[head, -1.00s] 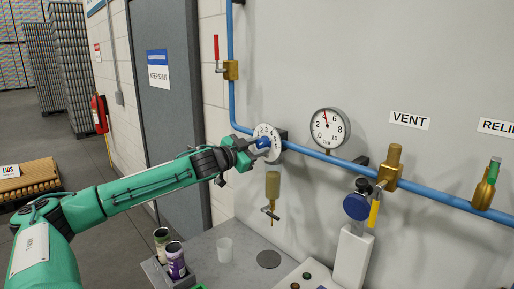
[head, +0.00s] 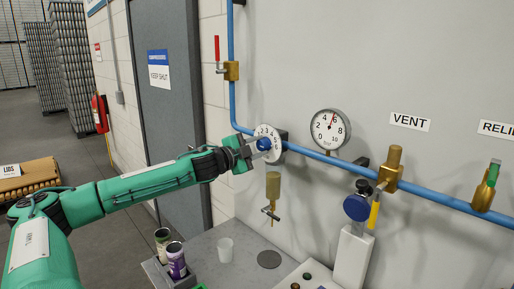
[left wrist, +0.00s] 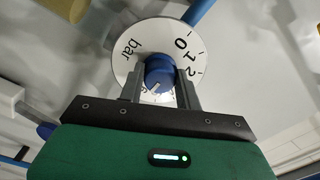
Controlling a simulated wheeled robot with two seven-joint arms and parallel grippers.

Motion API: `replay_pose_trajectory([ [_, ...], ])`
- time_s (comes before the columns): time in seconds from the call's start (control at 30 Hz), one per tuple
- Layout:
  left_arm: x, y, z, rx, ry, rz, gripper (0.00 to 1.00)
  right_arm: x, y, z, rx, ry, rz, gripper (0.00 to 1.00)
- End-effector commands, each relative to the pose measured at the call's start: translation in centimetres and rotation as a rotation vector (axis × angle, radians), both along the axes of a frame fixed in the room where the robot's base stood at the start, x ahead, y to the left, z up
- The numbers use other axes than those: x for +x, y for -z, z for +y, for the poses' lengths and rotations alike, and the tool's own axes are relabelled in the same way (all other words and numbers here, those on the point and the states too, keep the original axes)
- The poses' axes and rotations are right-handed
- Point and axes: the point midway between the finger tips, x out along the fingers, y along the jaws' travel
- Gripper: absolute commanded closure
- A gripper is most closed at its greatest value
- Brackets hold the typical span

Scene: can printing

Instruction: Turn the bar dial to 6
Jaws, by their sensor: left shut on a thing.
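The bar dial (left wrist: 127,66) is a white disc marked "bar" with numbers, around a blue knob (left wrist: 158,70). In the head view the dial (head: 263,131) sits on the blue pipe. My left gripper (head: 257,147) is shut on the blue knob, one finger on each side. In the left wrist view, a white mark on the knob points toward the lower left edge of the dial; the number there is partly hidden. The round pressure gauge (head: 321,134) to the right has a red needle near 6. My right gripper is not in view.
A brass valve with a red handle (head: 217,48) is above left. A small brass cylinder (head: 273,185) hangs below the dial. A vent valve with a yellow handle (head: 374,214) is to the right. Cans (head: 176,262) and a clear cup (head: 225,250) stand on the grey counter below.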

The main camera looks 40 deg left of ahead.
Motion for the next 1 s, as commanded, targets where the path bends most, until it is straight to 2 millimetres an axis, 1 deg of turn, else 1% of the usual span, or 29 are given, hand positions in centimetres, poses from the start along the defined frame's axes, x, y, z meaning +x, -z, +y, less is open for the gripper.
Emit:
replay_pose_trajectory([
  [0.43, 0.00, -0.13, 0.03, 0.012, 0.000, -0.003, 0.89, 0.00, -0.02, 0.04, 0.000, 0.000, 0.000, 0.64],
  [0.47, 0.00, -0.13, 0.03, 0.012, 0.000, -0.003, 0.62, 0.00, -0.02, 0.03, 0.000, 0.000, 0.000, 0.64],
  [0.5, 0.00, -0.13, 0.03, 0.011, 0.000, -0.003, 0.54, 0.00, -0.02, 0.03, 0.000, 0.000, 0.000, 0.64],
  [0.57, 0.00, -0.11, 0.02, 0.011, 0.000, -0.003, 0.44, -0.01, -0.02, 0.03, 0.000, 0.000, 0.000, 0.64],
  [0.87, -0.02, 0.02, 0.01, 0.010, 0.000, -0.001, 0.44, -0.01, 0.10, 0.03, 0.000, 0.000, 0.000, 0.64],
  [1.0, -0.23, 0.24, 0.11, 0.012, -0.001, -0.002, 0.44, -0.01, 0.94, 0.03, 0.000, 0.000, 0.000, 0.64],
])
